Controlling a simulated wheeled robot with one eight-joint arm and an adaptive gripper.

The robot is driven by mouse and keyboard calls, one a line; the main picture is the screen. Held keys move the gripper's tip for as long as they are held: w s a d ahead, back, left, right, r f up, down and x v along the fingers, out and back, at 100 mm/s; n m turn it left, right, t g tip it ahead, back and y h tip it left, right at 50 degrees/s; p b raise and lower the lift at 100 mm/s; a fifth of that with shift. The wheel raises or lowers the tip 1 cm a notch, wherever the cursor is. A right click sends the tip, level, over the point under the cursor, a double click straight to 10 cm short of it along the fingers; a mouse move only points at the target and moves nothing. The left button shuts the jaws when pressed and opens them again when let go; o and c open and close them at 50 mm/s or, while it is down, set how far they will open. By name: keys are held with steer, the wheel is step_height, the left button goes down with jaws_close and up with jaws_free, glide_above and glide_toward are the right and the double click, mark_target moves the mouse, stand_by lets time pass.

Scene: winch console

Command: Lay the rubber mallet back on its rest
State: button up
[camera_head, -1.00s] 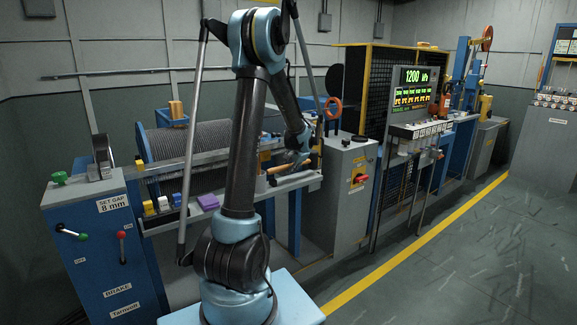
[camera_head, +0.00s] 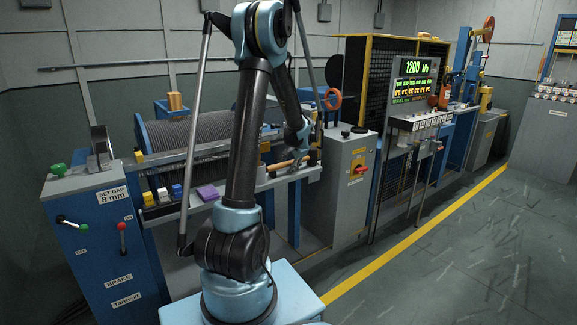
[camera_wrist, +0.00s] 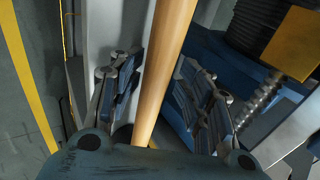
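The mallet's wooden handle (camera_wrist: 166,62) runs lengthwise between the two fingers of my gripper (camera_wrist: 160,92) in the wrist view. In the head view the handle (camera_head: 281,165) shows as a short light-brown bar just above the bench's front rail. My gripper (camera_head: 298,158) is at its right end, small and partly behind my arm. The mallet's head is not clearly seen in either view. I cannot make out the mallet's rest.
The bench's front rail (camera_head: 292,176) runs below the gripper. A purple block (camera_head: 208,193) and small yellow, blue and white blocks lie to the left, before a cable drum (camera_head: 205,135). A grey cabinet with a red switch (camera_head: 361,169) stands to the right. The floor (camera_head: 455,245) is open.

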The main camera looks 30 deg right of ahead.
steer(key=v, duration=0.7)
steer(key=shift+s+r, duration=0.2)
steer(key=shift+r, duration=0.2)
